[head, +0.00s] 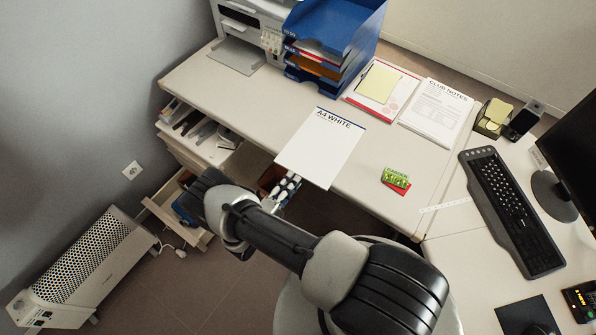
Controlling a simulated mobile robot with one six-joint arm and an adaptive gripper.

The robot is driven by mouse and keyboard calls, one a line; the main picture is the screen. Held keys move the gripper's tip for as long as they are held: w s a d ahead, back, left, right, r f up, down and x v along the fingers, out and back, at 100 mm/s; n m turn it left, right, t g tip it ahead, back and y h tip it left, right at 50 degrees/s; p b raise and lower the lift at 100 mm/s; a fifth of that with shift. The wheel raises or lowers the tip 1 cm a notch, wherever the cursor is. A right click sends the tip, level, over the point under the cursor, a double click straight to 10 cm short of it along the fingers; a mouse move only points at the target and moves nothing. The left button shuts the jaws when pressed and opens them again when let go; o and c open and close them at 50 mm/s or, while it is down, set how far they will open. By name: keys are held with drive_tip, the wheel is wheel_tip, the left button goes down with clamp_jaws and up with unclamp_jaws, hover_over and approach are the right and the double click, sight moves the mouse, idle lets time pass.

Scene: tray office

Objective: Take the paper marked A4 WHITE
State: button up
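The white sheet marked A4 WHITE (322,150) has a dark blue band with its label along the far edge. It lies or is held over the front part of the desk, and its near edge reaches past the desk's front edge. My gripper (289,182) is at the sheet's near edge, left of the middle, with its fingertips right at the paper. The fingers are small and partly hidden there, so I cannot tell whether they are closed on the sheet or only beside it.
A blue letter tray stack (330,40) and a printer (250,30) stand at the back. A green-and-red item (396,179) lies near the front. An open drawer (172,208) is below left.

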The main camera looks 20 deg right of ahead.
sight(298, 174)
drive_tip(key=shift+b+x, duration=0.8)
drive_tip(key=shift+x, duration=0.9)
clamp_jaws()
drive_tip(key=shift+r+p, duration=0.9)
drive_tip(key=shift+r, duration=0.55)
drive_tip(key=shift+f, duration=0.15)
drive_tip(key=shift+a, duration=0.15)
drive_tip(key=s+a+r, duration=0.5)
drive_tip(key=s+a, duration=0.3)
drive_tip(key=a, duration=0.3)
